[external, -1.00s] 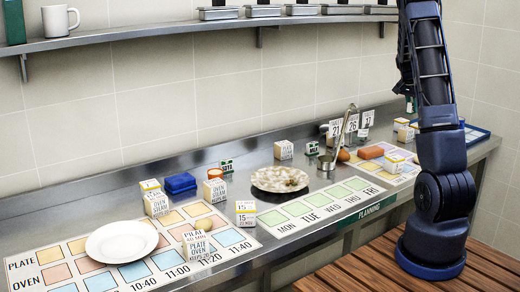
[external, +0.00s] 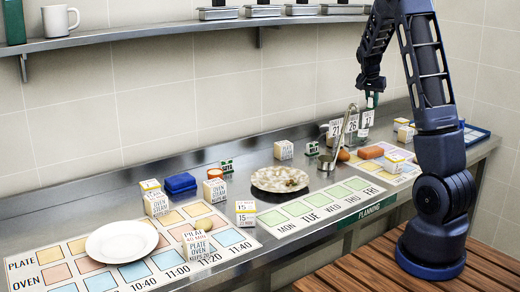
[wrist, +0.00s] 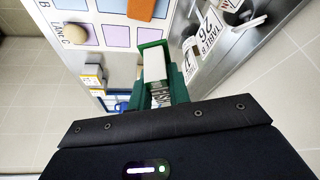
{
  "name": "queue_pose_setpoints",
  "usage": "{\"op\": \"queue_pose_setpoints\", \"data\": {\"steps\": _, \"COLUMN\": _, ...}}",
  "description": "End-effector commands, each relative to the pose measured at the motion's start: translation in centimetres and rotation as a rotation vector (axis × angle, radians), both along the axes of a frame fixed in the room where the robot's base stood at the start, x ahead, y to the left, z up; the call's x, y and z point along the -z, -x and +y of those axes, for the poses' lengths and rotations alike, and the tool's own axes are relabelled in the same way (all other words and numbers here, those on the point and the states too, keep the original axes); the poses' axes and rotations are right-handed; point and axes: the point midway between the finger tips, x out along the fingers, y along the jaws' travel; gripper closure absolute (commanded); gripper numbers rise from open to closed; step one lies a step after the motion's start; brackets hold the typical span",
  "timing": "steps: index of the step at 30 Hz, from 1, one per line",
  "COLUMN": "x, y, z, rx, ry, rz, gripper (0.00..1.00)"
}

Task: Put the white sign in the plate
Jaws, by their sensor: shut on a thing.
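My gripper (external: 371,101) is at the back right of the counter, pointing down at a small white sign (external: 366,119) in the row of number signs. In the external view the sign is upright, low at the counter. An empty white plate (external: 122,242) lies far off at the front left. A second plate (external: 280,179) with food scraps lies mid-counter.
A ladle (external: 348,122) stands upright nearby. Small boxes, a blue block (external: 179,183) and printed mats lie along the counter. A shelf (external: 200,30) runs above.

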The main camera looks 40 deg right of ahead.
Motion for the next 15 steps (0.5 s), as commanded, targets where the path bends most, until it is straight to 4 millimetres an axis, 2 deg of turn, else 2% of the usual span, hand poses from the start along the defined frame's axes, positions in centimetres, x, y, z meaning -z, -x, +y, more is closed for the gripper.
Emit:
{"op": "queue_pose_setpoints", "data": {"steps": 1, "x": -0.1, "y": -0.7, "z": 1.9, "rx": -0.030, "ry": 0.000, "rz": 0.000, "gripper": 1.00}}
{"op": "queue_pose_setpoints", "data": {"steps": 6, "x": -0.2, "y": -2.5, "z": 7.4, "rx": -0.121, "ry": 0.000, "rz": 0.000, "gripper": 1.00}}
{"op": "queue_pose_setpoints", "data": {"steps": 15, "x": -0.4, "y": -4.5, "z": 17.3, "rx": -0.284, "ry": 0.001, "rz": 0.000, "gripper": 1.00}}
